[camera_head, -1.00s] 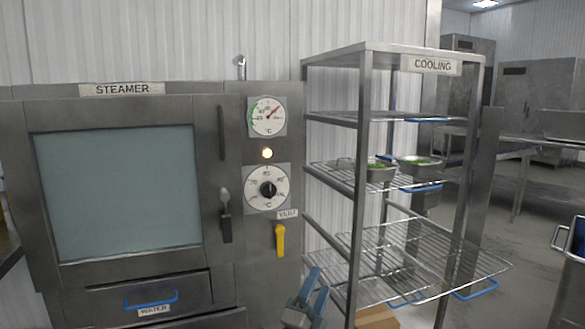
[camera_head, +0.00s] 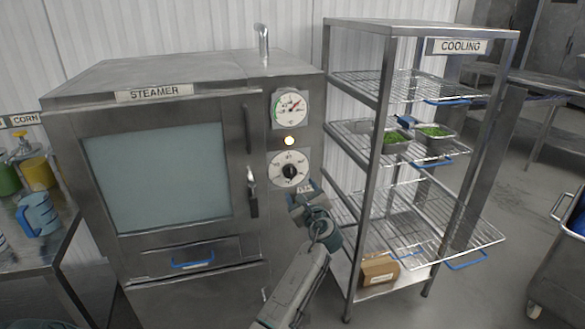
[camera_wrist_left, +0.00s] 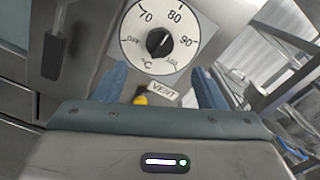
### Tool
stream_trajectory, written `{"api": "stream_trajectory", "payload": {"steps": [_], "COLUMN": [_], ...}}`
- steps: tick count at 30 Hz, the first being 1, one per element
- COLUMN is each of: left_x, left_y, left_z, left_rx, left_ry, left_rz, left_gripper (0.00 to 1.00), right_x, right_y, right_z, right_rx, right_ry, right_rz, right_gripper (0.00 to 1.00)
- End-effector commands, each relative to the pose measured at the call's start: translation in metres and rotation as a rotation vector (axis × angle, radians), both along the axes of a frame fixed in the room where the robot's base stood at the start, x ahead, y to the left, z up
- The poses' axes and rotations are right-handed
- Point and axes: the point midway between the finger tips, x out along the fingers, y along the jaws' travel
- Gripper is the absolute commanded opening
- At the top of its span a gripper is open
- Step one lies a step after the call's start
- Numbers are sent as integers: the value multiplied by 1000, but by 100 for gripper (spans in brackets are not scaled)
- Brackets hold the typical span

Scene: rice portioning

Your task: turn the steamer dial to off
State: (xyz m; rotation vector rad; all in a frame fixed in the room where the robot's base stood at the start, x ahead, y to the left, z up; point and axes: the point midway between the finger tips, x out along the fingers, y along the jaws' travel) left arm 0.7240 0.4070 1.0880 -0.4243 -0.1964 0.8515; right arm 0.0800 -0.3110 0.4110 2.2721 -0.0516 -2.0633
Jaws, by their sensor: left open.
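The steamer dial (camera_head: 289,169) is a white round plate with a black knob on the steamer's right-hand panel. In the left wrist view the dial (camera_wrist_left: 130,48) shows OFF at its left and 70, 80 and 90 around the top. The knob (camera_wrist_left: 159,42) appears turned toward the upper right, between 80 and 90. My left gripper (camera_head: 306,192) is open and empty, just below and right of the dial. In the wrist view its blue fingers (camera_wrist_left: 160,84) stand apart below the knob, not touching it. My right gripper is not in view.
A yellow vent handle (camera_wrist_left: 140,100) sits below the dial, hidden behind my gripper in the head view. Above are a lit lamp (camera_head: 289,141) and a temperature gauge (camera_head: 290,107). The steamer door handle (camera_head: 252,192) is left of the dial. The cooling rack (camera_head: 375,140) stands close at the right.

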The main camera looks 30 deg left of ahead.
Motion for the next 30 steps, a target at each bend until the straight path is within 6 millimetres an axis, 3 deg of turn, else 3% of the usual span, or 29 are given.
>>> {"api": "stream_trajectory", "payload": {"steps": [15, 30], "left_x": [56, 65], "left_y": [66, 77], "left_z": [2, 0], "left_rx": [-1, -3], "left_ry": [-2, -4], "left_rz": [-2, -3], "left_gripper": [65, 63], "right_x": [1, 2], "right_y": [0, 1], "right_z": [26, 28], "right_rx": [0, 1], "right_ry": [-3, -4], "right_rz": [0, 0], "right_gripper": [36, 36]}}
